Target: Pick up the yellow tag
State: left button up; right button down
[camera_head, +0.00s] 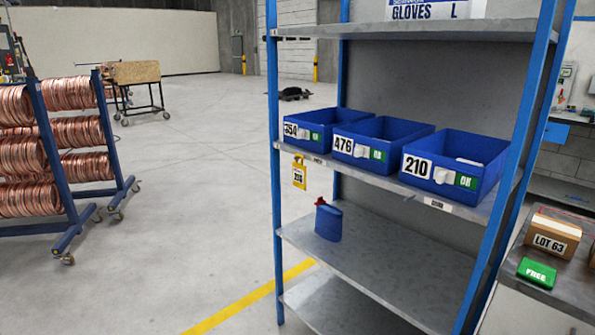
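The yellow tag (299,174) hangs upright from the front edge of a shelf board, near the left blue post of the shelf unit. It carries a white label with dark print that seems to read 216. Nothing covers it. Neither of my grippers shows in the head view.
Blue bins marked 654 (318,127), 476 (381,140) and 210 (455,163) stand on the shelf (380,183). A blue bottle with a red cap (329,222) stands on the board below. A copper coil rack (62,160) is at left. The floor (200,200) between is open.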

aim_at(299, 169)
jog(key=u, duration=0.4)
jog(key=i, duration=0.6)
jog(key=u, duration=0.35)
